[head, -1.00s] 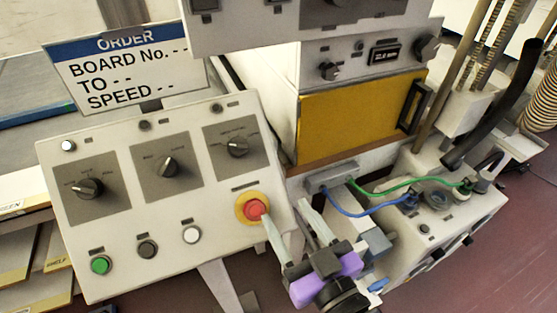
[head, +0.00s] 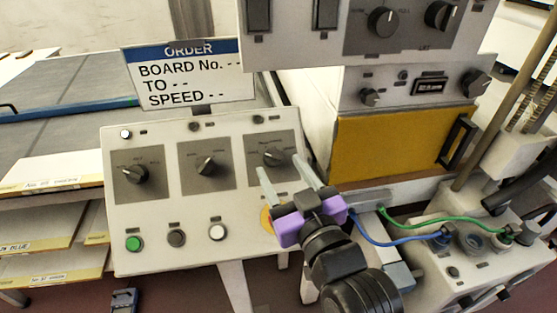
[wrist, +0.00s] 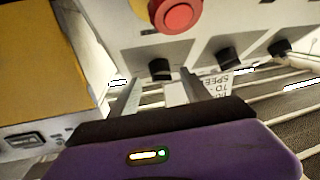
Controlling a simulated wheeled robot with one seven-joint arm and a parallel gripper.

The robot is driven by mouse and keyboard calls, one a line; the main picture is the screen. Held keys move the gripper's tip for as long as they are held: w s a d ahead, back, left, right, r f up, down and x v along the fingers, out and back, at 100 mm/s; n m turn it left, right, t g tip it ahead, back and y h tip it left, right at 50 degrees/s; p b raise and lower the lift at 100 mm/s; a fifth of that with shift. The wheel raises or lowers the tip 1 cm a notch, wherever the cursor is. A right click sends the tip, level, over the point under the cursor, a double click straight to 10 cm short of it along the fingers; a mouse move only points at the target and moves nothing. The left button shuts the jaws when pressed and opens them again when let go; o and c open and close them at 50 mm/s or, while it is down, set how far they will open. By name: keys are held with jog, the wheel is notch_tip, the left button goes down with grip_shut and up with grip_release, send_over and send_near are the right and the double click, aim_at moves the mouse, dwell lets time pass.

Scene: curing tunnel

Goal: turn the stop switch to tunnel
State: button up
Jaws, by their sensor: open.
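The sloped white control panel (head: 150,255) carries three black rotary switches on grey plates: a left one (head: 135,174), a middle one (head: 207,165) and a right one (head: 273,157). Their labels are too small to read, so I cannot tell which is the stop switch. My gripper (head: 281,168) is open and empty in front of the right switch, fingers pointing at it. In the wrist view the right switch's knob (wrist: 160,68) shows between and beyond the fingertips (wrist: 160,80); I see no contact.
A red button (wrist: 175,14) on a yellow base sits close to my gripper, mostly hidden by it in the head view. Green (head: 134,243), black and white buttons line the panel's lower edge. An order sign (head: 190,75) stands behind. Blue and green cables (head: 430,222) lie at right.

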aim_at(273, 157)
jog(key=shift+x, duration=1.5)
jog(key=shift+c, duration=0.4)
grip_shut()
